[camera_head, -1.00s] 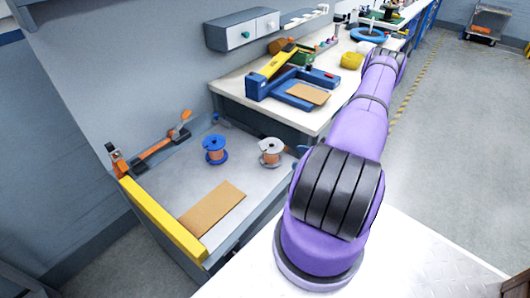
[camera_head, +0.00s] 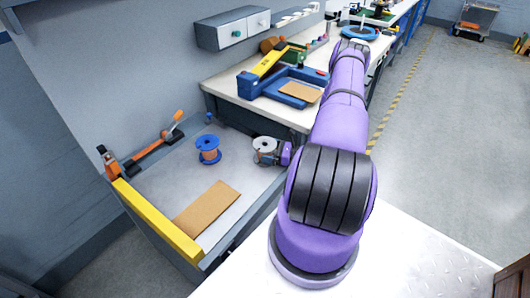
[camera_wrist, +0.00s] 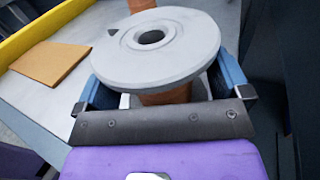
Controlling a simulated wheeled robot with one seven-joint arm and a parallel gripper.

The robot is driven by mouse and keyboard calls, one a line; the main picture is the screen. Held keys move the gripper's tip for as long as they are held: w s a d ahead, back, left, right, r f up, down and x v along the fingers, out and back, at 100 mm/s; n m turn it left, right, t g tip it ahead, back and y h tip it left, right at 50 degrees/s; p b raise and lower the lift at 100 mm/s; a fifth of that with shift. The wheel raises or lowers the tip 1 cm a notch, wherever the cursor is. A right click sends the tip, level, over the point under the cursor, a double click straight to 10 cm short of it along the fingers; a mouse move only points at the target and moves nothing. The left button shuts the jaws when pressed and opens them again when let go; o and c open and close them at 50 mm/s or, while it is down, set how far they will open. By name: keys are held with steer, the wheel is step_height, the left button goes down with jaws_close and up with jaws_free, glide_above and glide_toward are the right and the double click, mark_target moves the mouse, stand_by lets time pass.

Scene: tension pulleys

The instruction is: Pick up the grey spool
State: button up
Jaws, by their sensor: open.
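The grey spool (camera_head: 265,145) stands upright on the grey tray surface, near its right side. In the wrist view the grey spool (camera_wrist: 157,48) is close up, its round top flange with a centre hole filling the middle and copper-coloured winding showing below. My gripper (camera_wrist: 160,92) is open, with one blue-lined finger on each side of the spool, below the flange's edge. Whether the fingers touch the spool cannot be told. In the head view my gripper (camera_head: 284,154) shows only partly at the spool's right, with the rest hidden by my arm.
A blue spool (camera_head: 208,149) with orange winding stands to the left. A brown board (camera_head: 207,208) lies in front on the tray (camera_head: 165,178). A yellow bar (camera_head: 155,220) edges the tray's left. A bench (camera_head: 235,101) with a blue tool stands behind.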

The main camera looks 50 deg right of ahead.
steer(key=shift+r, duration=0.1)
steer(key=c, duration=1.6)
